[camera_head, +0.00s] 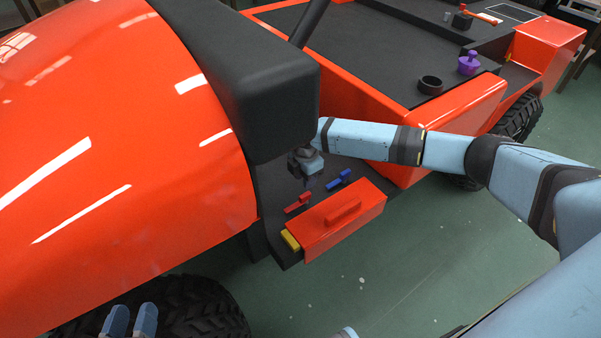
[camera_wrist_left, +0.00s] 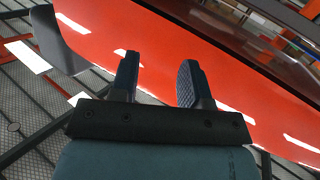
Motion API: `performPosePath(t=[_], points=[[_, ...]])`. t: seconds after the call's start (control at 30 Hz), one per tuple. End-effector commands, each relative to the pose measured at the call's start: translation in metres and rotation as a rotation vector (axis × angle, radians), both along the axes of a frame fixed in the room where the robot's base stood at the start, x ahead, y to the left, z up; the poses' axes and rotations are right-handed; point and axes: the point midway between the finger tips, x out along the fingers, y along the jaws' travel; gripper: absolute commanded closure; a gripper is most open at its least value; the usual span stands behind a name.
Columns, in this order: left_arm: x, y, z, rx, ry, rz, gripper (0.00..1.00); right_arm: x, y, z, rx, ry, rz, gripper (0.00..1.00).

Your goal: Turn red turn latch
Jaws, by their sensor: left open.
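The red turn latch (camera_head: 299,203) sits on the dark ledge of the cart, beside a red box-shaped cover. A blue latch (camera_head: 341,179) is up and to the right of it. My right gripper (camera_head: 308,182) hangs close above and behind the red latch, below the black seat-like block; its fingertips are small and dark, so I cannot tell whether they touch anything. My left gripper (camera_head: 131,318) is at the bottom left near the front tire, far from the latch. In the left wrist view it is open and empty (camera_wrist_left: 160,65), in front of the red bodywork.
The red cover (camera_head: 343,224) with a raised handle and a yellow piece (camera_head: 290,240) lie just in front of the latch. The black block (camera_head: 285,110) overhangs on the left. A purple knob (camera_head: 468,63) and black ring (camera_head: 430,85) are on the cart bed. Green floor is clear at right.

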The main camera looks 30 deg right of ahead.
Motion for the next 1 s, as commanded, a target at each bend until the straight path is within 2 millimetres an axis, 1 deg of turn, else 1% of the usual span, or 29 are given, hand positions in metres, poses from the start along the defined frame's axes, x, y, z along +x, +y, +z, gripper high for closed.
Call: performPosePath(t=[0.03, 0.17, 0.3, 0.37, 0.4, 0.53, 0.57, 0.7, 0.9, 0.93, 0.97, 1.0], points=[[0.001, -0.002, 0.002, -0.012, -0.022, -0.004, 0.57, 0.000, 0.000, -0.005, 0.000, 0.000, 0.000, 0.66], [0.002, -0.008, 0.016, -0.056, -0.093, -0.020, 0.57, 0.000, 0.000, -0.014, 0.000, -0.001, 0.000, 0.66], [0.002, -0.015, 0.036, -0.115, -0.182, -0.040, 0.57, 0.000, 0.000, -0.024, 0.000, -0.001, -0.001, 0.66], [0.001, -0.018, 0.042, -0.138, -0.216, -0.049, 0.57, 0.000, 0.000, -0.030, 0.000, -0.001, -0.001, 0.66], [0.001, -0.019, 0.033, -0.140, -0.208, -0.059, 0.57, -0.001, 0.000, -0.042, 0.000, -0.001, 0.000, 0.66], [0.001, -0.025, 0.025, -0.153, -0.198, -0.090, 0.57, 0.000, 0.000, -0.059, 0.000, -0.002, -0.001, 0.66], [0.001, -0.025, 0.029, -0.150, -0.193, -0.089, 0.57, 0.000, 0.000, -0.056, 0.001, -0.001, -0.002, 0.66], [0.001, -0.025, 0.025, -0.143, -0.174, -0.092, 0.57, 0.000, 0.001, -0.069, 0.001, -0.001, -0.001, 0.66], [0.001, -0.025, 0.023, -0.138, -0.163, -0.095, 0.57, 0.000, 0.000, -0.077, 0.001, -0.002, -0.001, 0.66], [0.001, -0.025, 0.023, -0.138, -0.163, -0.095, 0.57, 0.000, 0.000, -0.076, 0.001, -0.002, -0.001, 0.71], [0.001, -0.025, 0.023, -0.138, -0.163, -0.095, 0.57, 0.000, 0.000, -0.076, 0.001, -0.002, -0.001, 0.77], [0.001, -0.025, 0.023, -0.138, -0.163, -0.095, 0.57, 0.000, 0.000, -0.076, 0.001, -0.002, -0.001, 0.87]])
